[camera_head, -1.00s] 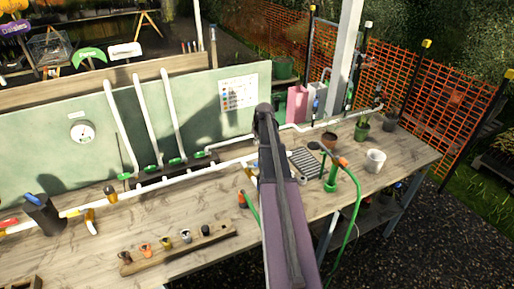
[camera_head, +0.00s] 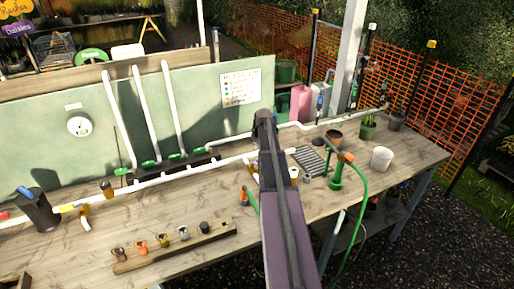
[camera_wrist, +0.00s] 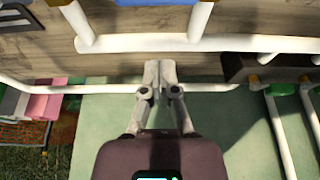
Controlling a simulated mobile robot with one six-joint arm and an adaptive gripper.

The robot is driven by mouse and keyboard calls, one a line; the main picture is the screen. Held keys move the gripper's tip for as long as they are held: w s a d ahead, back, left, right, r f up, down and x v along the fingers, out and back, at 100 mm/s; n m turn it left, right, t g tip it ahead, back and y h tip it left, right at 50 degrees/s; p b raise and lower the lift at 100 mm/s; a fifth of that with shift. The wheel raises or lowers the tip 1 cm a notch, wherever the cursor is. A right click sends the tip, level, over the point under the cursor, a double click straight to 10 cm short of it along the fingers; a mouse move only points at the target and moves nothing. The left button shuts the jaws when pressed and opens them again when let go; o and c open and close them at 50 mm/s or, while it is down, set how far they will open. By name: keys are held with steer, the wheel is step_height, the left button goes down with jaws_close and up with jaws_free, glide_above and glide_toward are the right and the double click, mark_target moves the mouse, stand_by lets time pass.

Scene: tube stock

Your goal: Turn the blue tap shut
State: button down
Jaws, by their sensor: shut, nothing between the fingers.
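My gripper (camera_wrist: 160,72) is shut and empty in the wrist view, its fingertips together in front of a white pipe and the bench top. In that view a blue piece (camera_wrist: 146,2) is cut off at the top edge, between two white pipe stubs; I cannot tell whether it is the tap's handle. In the head view my arm hides what lies behind it, and the fingertips cannot be made out. A small blue part (camera_head: 320,100) shows on the upright fitting beside the pink container. No contact between my gripper and a blue tap is visible.
White pipes (camera_head: 160,178) run along the bench (camera_head: 68,255) below a green board (camera_head: 200,105). Green-handled valves (camera_head: 149,164) sit on the upright pipes. A wooden rack (camera_head: 175,247) of small cups stands in front. A white bucket (camera_head: 381,158) and green hose stand right.

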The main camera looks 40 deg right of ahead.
steer(key=s, duration=0.1)
steer(key=s+f+b, duration=0.1)
steer(key=s+f, duration=0.1)
steer(key=shift+s+a+f+b, duration=0.1)
steer(key=shift+a+f+b, duration=0.05)
steer(key=shift+a+b, duration=0.15)
stand_by(0.5)
steer(key=shift+s+a, duration=0.1)
steer(key=shift+s, duration=0.5)
steer(key=shift+w, duration=0.1)
